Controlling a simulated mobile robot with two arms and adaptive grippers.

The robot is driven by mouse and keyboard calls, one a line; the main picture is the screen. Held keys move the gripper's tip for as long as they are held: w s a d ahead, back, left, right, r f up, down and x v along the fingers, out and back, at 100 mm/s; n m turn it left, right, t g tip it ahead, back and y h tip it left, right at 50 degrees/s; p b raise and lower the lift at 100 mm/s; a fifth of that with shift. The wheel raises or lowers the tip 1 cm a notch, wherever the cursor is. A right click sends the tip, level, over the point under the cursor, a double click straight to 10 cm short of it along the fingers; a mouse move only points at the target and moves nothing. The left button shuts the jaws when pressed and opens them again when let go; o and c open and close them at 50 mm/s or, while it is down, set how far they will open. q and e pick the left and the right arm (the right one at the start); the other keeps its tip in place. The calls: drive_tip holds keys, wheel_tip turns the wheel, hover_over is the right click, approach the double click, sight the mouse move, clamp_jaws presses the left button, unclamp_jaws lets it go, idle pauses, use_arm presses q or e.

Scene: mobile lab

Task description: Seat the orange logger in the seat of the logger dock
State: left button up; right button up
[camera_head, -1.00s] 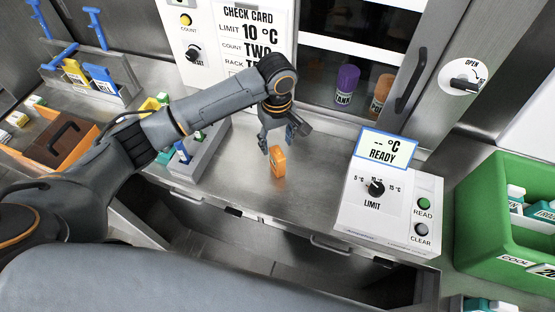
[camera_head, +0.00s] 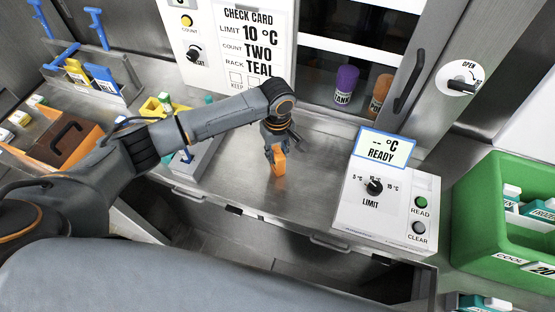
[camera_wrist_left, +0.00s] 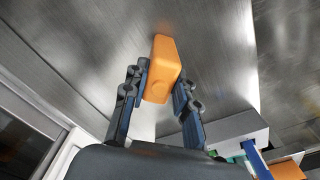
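The orange logger (camera_head: 279,163) stands on the steel counter, left of the white box. My left gripper (camera_head: 275,154) is low over it, and the wrist view shows the logger (camera_wrist_left: 161,75) between the two fingertips (camera_wrist_left: 161,82). The fingers flank it closely; I cannot tell whether both pads press on it. The white box (camera_head: 345,212), with a screen reading "-- °C READY", a LIMIT dial and READ and CLEAR buttons, appears to be the logger dock. I cannot make out its seat. My right gripper is not in view.
A grey rack (camera_head: 197,158) stands left of the gripper, with an orange crate (camera_head: 30,157) further left. A green crate (camera_head: 478,205) stands right of the white box. A check card (camera_head: 247,45) and a glass-fronted cabinet with purple (camera_head: 345,84) and orange containers are behind. Counter between logger and box is clear.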

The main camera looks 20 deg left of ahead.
use_arm(q)
drive_tip(key=shift+r, duration=0.1)
clamp_jaws()
drive_tip(key=shift+r, duration=0.55)
drive_tip(key=s+a+r+b, duration=0.1)
drive_tip(key=s+r, duration=1)
drive_tip(key=s, duration=0.3)
drive_tip(key=shift+r+b, duration=0.35)
drive_tip(key=shift+r, duration=0.05)
